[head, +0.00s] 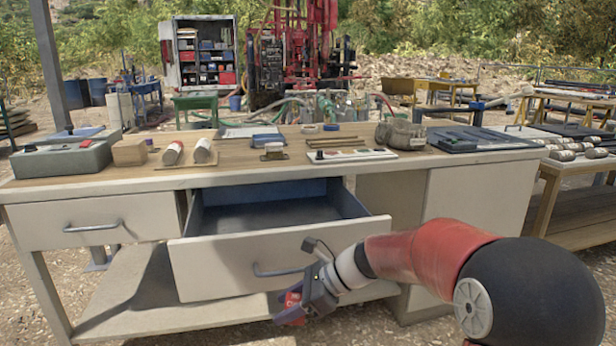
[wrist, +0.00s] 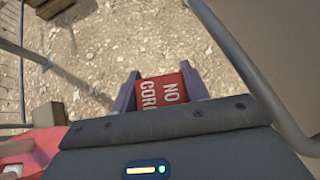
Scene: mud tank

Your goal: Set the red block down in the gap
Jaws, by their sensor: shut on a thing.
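The red block (wrist: 166,91) has white lettering and sits between the two fingers of my gripper (wrist: 160,88) in the wrist view. In the head view my gripper (head: 300,303) is low in front of the desk, to the right of the open drawer's handle and below it. A small red part of the block (head: 292,299) shows at its jaws. My gripper is shut on the block, off the ground, with pebbly ground beneath. I cannot tell which space is the gap; several bare spaces lie between things on the desk top (head: 232,163).
The drawer (head: 275,262) stands open and looks empty.

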